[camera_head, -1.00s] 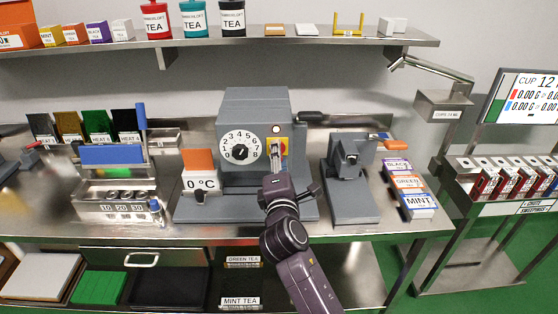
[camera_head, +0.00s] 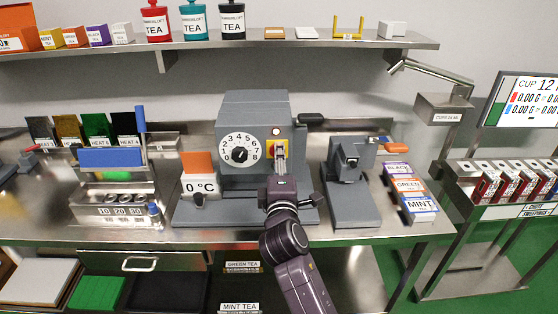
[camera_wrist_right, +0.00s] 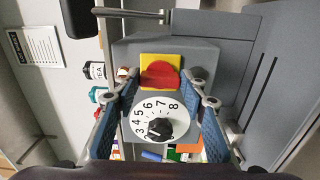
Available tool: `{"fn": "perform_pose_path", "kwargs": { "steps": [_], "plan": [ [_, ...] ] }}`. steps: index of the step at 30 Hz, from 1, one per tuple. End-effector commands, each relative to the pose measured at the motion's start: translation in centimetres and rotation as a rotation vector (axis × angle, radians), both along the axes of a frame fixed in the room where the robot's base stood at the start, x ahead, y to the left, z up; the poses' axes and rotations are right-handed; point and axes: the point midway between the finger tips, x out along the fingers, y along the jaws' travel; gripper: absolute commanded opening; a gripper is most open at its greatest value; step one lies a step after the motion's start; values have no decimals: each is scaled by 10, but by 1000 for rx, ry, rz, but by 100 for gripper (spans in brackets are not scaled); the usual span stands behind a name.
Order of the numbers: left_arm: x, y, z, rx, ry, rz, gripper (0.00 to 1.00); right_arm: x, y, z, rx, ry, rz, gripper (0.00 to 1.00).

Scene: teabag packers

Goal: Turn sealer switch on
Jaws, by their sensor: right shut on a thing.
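The sealer is a grey box (camera_head: 253,108) with a numbered white dial and black pointer knob (camera_head: 239,153). To the right of the dial is its red switch on a yellow plate (camera_head: 270,149), partly hidden by my right gripper. In the right wrist view the red switch (camera_wrist_right: 160,75) lies between the two fingertips, in front of the yellow plate (camera_wrist_right: 160,60). My right gripper (camera_head: 280,151) reaches the sealer's front from below and is shut on the red switch. A small round lamp (camera_head: 276,132) sits above the switch. My left gripper is out of view.
A grey press-like device (camera_head: 350,175) and tea boxes (camera_head: 412,190) stand to the right. A long dark handle (camera_head: 315,119) sticks out from the sealer's right side. A shelf (camera_head: 300,41) runs above.

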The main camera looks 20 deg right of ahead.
Motion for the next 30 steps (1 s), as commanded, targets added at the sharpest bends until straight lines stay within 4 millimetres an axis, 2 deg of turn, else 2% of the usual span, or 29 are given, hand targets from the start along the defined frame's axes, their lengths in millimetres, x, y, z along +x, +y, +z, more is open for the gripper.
{"fn": "perform_pose_path", "kwargs": {
  "steps": [2,3,7,17,30],
  "plan": [
    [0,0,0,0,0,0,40,0,0,-1,4,1,-1,15],
    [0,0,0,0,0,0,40,0,0,-1,5,2,-1,43],
    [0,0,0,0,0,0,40,0,0,-1,3,1,0,56],
    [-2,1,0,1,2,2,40,-4,1,-1,1,1,0,56],
    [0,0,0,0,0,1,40,-64,18,-2,3,3,0,56]
  ]
}}
